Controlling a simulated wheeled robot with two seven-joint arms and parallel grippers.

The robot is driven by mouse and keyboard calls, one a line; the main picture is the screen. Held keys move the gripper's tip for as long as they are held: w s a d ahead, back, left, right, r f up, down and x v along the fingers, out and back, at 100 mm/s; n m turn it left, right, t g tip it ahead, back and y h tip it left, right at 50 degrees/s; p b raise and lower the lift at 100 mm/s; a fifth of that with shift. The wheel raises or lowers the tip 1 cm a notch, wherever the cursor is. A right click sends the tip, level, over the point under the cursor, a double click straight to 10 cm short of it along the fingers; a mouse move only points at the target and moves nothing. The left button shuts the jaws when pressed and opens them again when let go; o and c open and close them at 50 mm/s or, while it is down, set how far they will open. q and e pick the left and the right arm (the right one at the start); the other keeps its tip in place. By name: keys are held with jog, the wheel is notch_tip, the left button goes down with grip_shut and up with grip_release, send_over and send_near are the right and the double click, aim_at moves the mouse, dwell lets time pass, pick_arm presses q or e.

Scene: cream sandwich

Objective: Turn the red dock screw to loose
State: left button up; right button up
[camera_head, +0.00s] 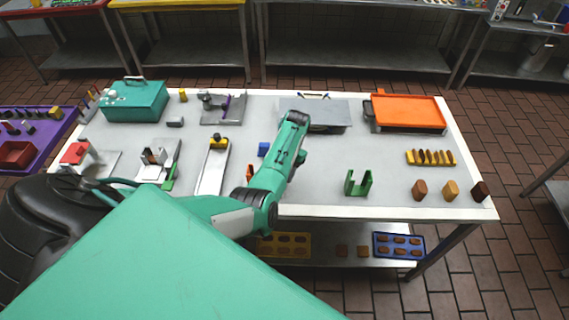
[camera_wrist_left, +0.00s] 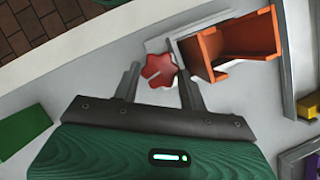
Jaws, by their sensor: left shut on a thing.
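The red dock screw (camera_wrist_left: 160,70) is a small lobed knob with a dark line on its face, in the middle of the left wrist view. An orange dock (camera_wrist_left: 246,42), an open box shape on a grey base, stands right beside it. My left gripper (camera_wrist_left: 158,76) is shut on the screw, with one grey finger on each side. In the head view, part of an orange piece, apparently the dock (camera_head: 249,173), shows behind my arm; the screw and my left fingertips are hidden there. My right gripper is in neither view.
A green bracket (camera_head: 358,184) stands right of my arm. A white rail fixture with a yellow part (camera_head: 217,142) and a blue block (camera_head: 264,149) stand close by on the left. An orange tray (camera_head: 408,111) lies at the back right. The table's front edge is near.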

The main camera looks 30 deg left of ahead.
pick_arm(q)
jog(key=n, duration=0.1)
jog(key=n+h, duration=0.1)
jog(key=n, duration=0.1)
jog(key=n+h, duration=0.1)
jog(key=n, duration=0.1)
jog(key=shift+a+t, duration=0.25)
jog(key=shift+t, duration=0.05)
jog(key=shift+n, duration=0.3)
jog(key=o, duration=1)
jog(key=shift+d, duration=0.1)
jog(key=shift+c, duration=0.2)
jog(key=shift+w+a+r, duration=0.2)
jog(key=shift+r, duration=0.25)
jog(key=d+v, duration=0.1)
jog(key=v, duration=0.6)
jog(key=shift+a, duration=0.35)
jog(key=shift+r, duration=0.1)
